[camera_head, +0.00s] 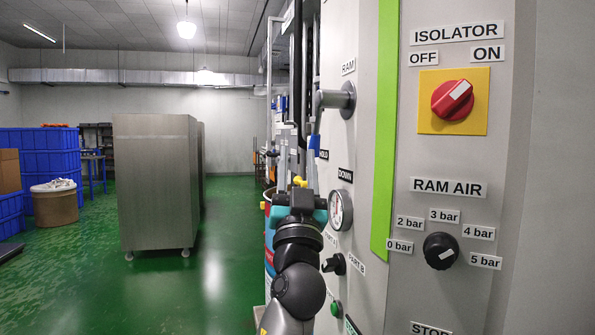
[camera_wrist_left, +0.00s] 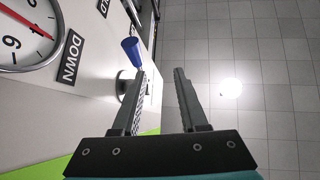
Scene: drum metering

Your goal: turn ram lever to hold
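The ram lever (camera_head: 335,99) is a grey hub and shaft on the panel side, below a RAM label. Its blue-tipped handle (camera_head: 314,144) hangs downward beside the partly hidden HOLD label (camera_head: 323,154); the DOWN label (camera_head: 345,175) is lower. In the left wrist view the blue handle tip (camera_wrist_left: 131,48) shows just left of the fingers, not between them. My left gripper (camera_head: 308,182) is below the handle. In the left wrist view its two fingers (camera_wrist_left: 160,76) are apart with nothing between them. I cannot tell whether a finger touches the lever. My right gripper is not in view.
A pressure gauge (camera_head: 341,210) sits close beside my left gripper. A black knob (camera_head: 335,264) and green button (camera_head: 336,308) are below. The front panel carries a red isolator switch (camera_head: 453,100) and a ram air knob (camera_head: 440,251). A steel cabinet (camera_head: 157,185) stands left; green floor between is open.

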